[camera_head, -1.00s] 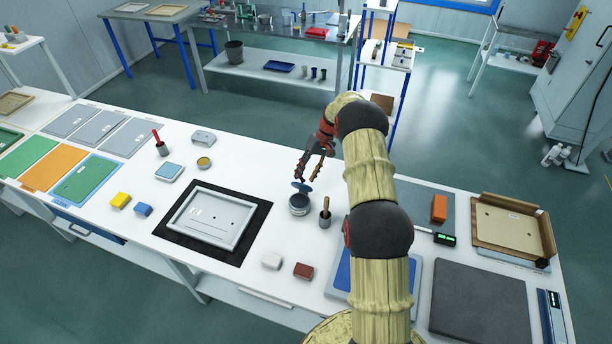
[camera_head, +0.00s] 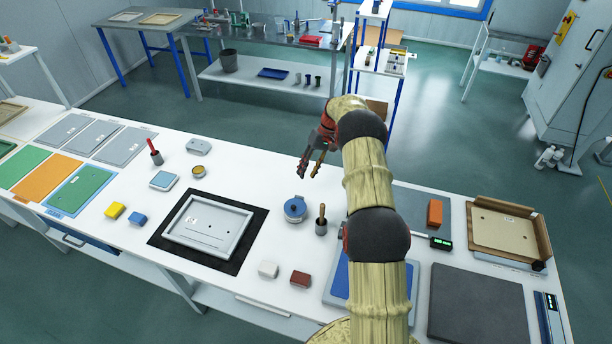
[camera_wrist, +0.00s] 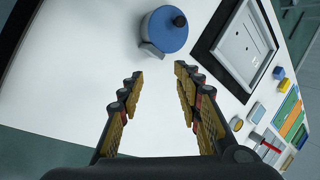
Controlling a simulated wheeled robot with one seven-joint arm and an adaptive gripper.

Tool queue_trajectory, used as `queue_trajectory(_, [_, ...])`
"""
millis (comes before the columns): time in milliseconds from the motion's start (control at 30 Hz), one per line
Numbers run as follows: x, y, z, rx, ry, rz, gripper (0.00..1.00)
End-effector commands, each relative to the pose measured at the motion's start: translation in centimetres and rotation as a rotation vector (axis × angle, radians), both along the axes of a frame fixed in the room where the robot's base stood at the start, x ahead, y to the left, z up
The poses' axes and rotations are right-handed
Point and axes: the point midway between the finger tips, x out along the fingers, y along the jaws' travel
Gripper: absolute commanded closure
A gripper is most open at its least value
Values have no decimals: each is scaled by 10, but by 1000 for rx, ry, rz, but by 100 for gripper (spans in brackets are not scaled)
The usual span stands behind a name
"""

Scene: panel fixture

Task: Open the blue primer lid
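The primer pot (camera_head: 295,217) is a small grey container on the white table, right of the framed panel. Its round blue lid (camera_head: 294,206) with a dark knob lies over its mouth. In the wrist view the lid (camera_wrist: 162,32) is at the top, with the knob near its right edge. A strip of the pot's grey side (camera_wrist: 151,50) shows below it. My gripper (camera_head: 308,174) is open and empty, above and behind the pot, clear of the lid. In the wrist view its fingers (camera_wrist: 160,72) are spread with bare table between them.
A brush in a dark cup (camera_head: 321,223) stands close to the pot's right. The grey framed panel (camera_head: 207,228) lies on a black mat to the left. Table behind the pot is clear.

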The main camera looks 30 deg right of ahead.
Motion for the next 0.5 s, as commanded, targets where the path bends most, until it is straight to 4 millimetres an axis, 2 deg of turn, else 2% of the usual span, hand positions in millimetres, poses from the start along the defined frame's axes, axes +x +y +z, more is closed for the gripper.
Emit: queue_trajectory(500, [8, -25, 20, -1, -1, 0, 66])
